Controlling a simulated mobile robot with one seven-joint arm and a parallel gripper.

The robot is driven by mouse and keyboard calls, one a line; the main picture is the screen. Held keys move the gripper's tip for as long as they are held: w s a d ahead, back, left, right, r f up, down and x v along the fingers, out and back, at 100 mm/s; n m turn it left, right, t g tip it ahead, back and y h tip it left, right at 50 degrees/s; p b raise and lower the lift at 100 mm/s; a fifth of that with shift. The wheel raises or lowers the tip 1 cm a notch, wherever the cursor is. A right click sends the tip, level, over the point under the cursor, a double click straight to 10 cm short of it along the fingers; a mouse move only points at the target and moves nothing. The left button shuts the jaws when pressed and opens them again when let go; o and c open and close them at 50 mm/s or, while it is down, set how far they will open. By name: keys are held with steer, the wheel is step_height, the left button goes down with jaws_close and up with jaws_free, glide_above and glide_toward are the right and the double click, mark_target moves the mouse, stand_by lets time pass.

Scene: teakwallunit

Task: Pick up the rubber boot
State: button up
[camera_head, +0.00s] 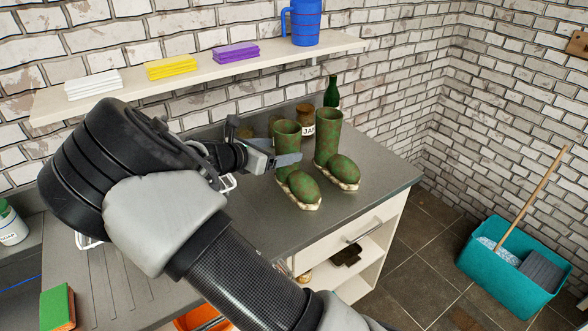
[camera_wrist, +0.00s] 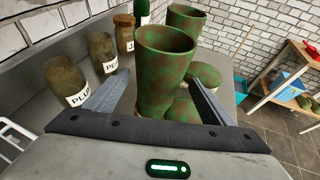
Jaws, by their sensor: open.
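A pair of green and brown camouflage rubber boots stands upright on the grey counter. The nearer, left boot (camera_head: 290,160) has its toe toward the counter's front; the other boot (camera_head: 331,145) stands to its right. My gripper (camera_head: 282,148) is open beside the left boot's shaft. In the wrist view, the left boot (camera_wrist: 164,70) rises between the two spread fingers of my gripper (camera_wrist: 160,95), with no clear sign of contact. The second boot (camera_wrist: 187,25) is behind it, partly hidden.
Labelled jars (camera_wrist: 72,76) and a green bottle (camera_head: 331,91) stand behind the boots by the brick wall. A shelf (camera_head: 190,80) with folded cloths and a blue jug (camera_head: 304,22) hangs above. The counter (camera_head: 380,185) is clear to the right.

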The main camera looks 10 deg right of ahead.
steer(key=x, duration=0.3)
steer(key=shift+w+d, duration=0.15)
steer(key=shift+w, duration=0.1)
steer(key=c, duration=1.7)
steer(key=shift+r, duration=0.1)
steer(key=shift+c, duration=0.4)
steer(key=shift+r, duration=0.1)
